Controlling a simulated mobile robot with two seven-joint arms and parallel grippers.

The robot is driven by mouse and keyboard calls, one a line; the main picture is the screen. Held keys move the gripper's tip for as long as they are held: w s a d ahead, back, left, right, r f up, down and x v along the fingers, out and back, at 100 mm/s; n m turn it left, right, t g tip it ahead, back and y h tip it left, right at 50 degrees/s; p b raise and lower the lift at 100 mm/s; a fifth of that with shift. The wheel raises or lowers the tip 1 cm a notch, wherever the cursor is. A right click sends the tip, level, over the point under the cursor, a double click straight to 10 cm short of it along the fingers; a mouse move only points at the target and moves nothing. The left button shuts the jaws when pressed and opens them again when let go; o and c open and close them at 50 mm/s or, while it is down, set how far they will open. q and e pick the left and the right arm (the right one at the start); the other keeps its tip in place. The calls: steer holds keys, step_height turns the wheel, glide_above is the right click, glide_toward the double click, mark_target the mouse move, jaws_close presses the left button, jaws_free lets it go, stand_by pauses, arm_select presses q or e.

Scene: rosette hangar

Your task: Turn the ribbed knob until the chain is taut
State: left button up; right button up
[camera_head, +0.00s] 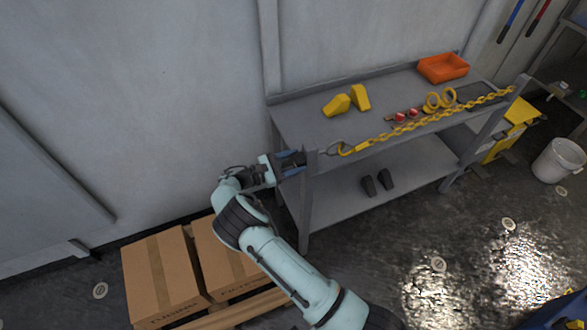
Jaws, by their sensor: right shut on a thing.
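A yellow chain (437,116) runs along the front of the grey workbench, from a yellow hook (346,150) near the left front post to the right post. It looks nearly straight, with little sag that I can make out. A thin metal link joins the hook to the left post (311,172). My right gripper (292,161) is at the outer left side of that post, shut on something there. The ribbed knob is hidden by the fingers, so I cannot make out its ribs. My left gripper is out of view.
The workbench top (305,118) carries yellow wedges (337,105), yellow rings (433,103) and an orange bin (442,68). Dark blocks (386,179) lie on its lower shelf. Cardboard boxes (163,275) on a pallet stand below my arm. A white bucket (558,161) stands at the right.

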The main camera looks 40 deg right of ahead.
steer(key=m+b, duration=0.7)
steer(key=shift+f+m, duration=0.15)
steer(key=shift+m, duration=0.15)
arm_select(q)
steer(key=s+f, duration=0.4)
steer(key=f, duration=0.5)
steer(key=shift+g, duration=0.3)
arm_select(e)
steer(key=shift+r, duration=0.2)
steer(key=shift+f+m+b, duration=0.1)
steer(key=shift+m+b, duration=0.3)
steer(key=m+b, duration=1.2)
steer(key=m, duration=0.1)
steer(key=shift+f+m, duration=0.1)
steer(key=shift+m, duration=0.3)
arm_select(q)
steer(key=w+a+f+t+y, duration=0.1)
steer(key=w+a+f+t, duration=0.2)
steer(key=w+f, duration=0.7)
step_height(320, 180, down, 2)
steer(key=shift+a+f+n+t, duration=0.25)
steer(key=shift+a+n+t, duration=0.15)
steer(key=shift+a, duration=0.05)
arm_select(e)
steer(key=shift+m, duration=0.4)
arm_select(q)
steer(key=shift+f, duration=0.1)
